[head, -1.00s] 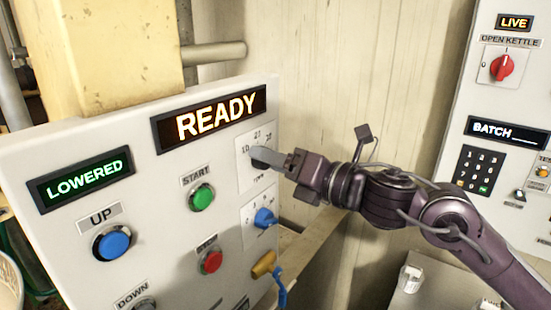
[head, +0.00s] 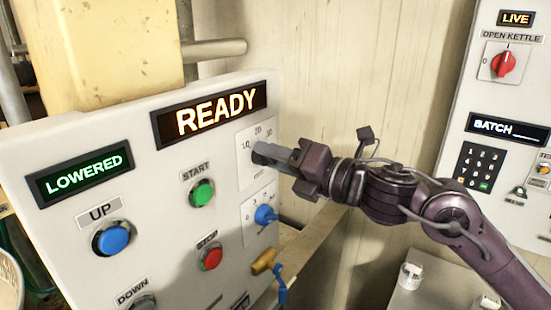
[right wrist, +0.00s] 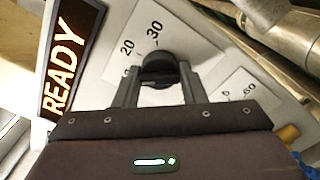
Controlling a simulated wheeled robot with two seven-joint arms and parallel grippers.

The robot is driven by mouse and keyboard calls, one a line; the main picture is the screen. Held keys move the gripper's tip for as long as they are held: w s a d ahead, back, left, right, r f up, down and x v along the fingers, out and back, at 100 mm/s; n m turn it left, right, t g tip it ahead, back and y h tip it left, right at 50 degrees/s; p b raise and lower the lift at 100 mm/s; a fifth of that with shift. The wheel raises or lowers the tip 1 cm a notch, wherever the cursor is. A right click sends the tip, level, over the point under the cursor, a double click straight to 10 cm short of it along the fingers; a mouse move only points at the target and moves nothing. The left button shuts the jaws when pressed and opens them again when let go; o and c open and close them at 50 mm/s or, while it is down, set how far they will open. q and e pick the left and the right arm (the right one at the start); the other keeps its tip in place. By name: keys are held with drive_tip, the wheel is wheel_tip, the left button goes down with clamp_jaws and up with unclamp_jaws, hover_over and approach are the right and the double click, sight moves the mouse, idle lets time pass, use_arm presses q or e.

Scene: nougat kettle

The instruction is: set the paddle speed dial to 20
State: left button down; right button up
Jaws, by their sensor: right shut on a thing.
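The paddle speed dial is a black round knob (right wrist: 158,68) on a white scale plate (head: 243,146) marked 10, 20 and 30. My right gripper (right wrist: 155,84) is shut on the knob, one finger on each side. In the head view my right gripper (head: 262,153) reaches in from the right and hides most of the knob. In the right wrist view the 20 and 30 marks show just beyond the knob. I cannot make out which mark its pointer faces. My left gripper is not in view.
The panel has a READY display (head: 213,114), a green START button (head: 202,193), a red STOP button (head: 211,258) and a blue UP button (head: 111,239). Close below the dial are a blue knob (head: 265,215) and a yellow-brown fitting (head: 263,262). Another panel with a red switch (head: 503,64) stands right.

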drive_tip(key=shift+m+p, duration=0.55)
drive_tip(key=shift+m, duration=3.05)
drive_tip(key=o, duration=1)
